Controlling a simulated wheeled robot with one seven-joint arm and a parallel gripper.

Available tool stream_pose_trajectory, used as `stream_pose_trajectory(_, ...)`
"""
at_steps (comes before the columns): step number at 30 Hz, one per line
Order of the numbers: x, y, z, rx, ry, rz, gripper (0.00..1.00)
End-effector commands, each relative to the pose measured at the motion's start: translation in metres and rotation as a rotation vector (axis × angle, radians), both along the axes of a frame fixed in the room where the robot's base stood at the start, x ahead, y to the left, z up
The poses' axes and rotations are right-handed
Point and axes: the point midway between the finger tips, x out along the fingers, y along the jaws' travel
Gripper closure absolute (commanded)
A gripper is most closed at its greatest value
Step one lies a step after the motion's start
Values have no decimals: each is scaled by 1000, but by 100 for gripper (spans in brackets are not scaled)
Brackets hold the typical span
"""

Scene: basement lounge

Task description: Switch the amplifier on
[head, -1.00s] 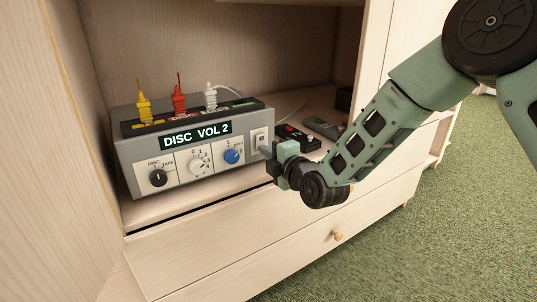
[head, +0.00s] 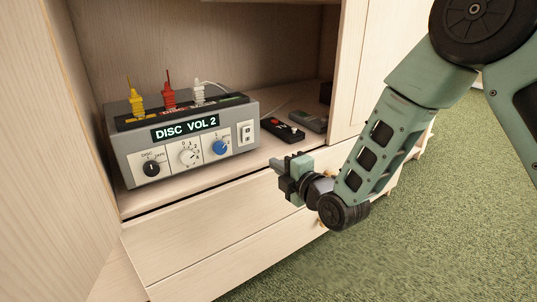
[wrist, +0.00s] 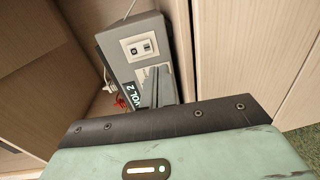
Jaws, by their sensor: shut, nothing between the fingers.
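The grey amplifier (head: 185,139) stands on the cabinet shelf, its lit display (head: 186,127) reading "DISC VOL 2". Its white rocker switch (head: 246,131) is at the right end of the front panel; it also shows in the wrist view (wrist: 138,48). A black source knob (head: 151,168), a white volume knob (head: 188,156) and a blue knob (head: 220,147) sit left of the switch. My gripper (head: 277,163) is shut and empty, in front of the shelf edge, to the lower right of the switch and apart from it.
Yellow, red and white plugs (head: 198,92) stand on top of the amplifier. A black remote (head: 282,129) and a grey device (head: 310,121) lie on the shelf to its right. Drawers (head: 210,235) are below; green carpet (head: 400,230) lies open in front.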

Motion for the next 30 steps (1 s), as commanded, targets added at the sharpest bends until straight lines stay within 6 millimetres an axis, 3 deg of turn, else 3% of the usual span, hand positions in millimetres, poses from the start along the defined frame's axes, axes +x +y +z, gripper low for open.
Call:
stream_pose_trajectory(6,-20,-13,-2,-1,-1,1,100)
stream_pose_trajectory(20,-24,-15,-2,3,10,1,100)
stream_pose_trajectory(26,-43,-5,3,64,252,2,100)
stream_pose_trajectory(30,-79,-2,4,130,574,-56,100)
